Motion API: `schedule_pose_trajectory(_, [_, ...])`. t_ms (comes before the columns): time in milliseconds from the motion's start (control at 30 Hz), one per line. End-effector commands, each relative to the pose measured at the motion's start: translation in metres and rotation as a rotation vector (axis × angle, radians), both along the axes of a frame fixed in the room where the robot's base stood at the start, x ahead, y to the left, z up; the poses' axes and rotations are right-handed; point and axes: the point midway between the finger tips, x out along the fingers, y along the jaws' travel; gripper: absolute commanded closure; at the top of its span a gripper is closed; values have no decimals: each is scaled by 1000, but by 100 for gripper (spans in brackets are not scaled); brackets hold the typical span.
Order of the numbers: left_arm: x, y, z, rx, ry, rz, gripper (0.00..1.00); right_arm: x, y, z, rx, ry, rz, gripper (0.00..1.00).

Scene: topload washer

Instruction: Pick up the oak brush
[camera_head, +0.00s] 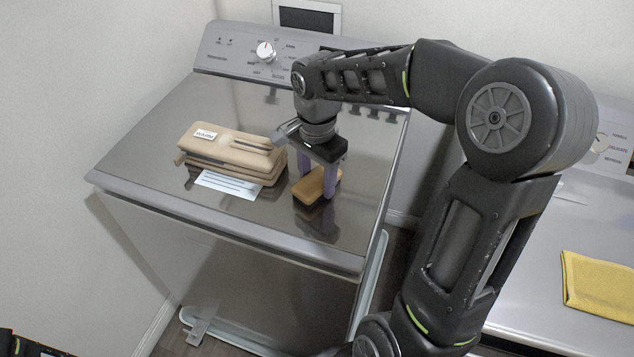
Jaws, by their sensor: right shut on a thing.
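The oak brush (314,187) is a small block with a light wooden top and dark bristles below. It is on or just above the dark glass lid of the topload washer (270,243), right of the lid's middle. My right gripper (320,184) points down with its purple fingers on either side of the brush and is shut on it. Whether the brush touches the lid is hard to tell. My left gripper does not show; only a bit of dark arm shows at the lower left corner.
A second appliance (540,300) stands at the right, with a yellow cloth (598,287) on top. The front of the lid is clear.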

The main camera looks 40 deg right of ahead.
Motion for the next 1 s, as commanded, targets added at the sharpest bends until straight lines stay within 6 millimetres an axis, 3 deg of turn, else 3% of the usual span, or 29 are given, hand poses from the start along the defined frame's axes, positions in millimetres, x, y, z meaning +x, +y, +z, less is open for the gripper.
schedule_pose_trajectory(400, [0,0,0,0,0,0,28,0,0,0,0,0,0,92])
schedule_pose_trajectory(767, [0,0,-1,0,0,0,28,1,0,6,-1,-2,0,93])
schedule_pose_trajectory(1000, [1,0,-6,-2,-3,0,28,1,0,43,-2,-6,0,93])
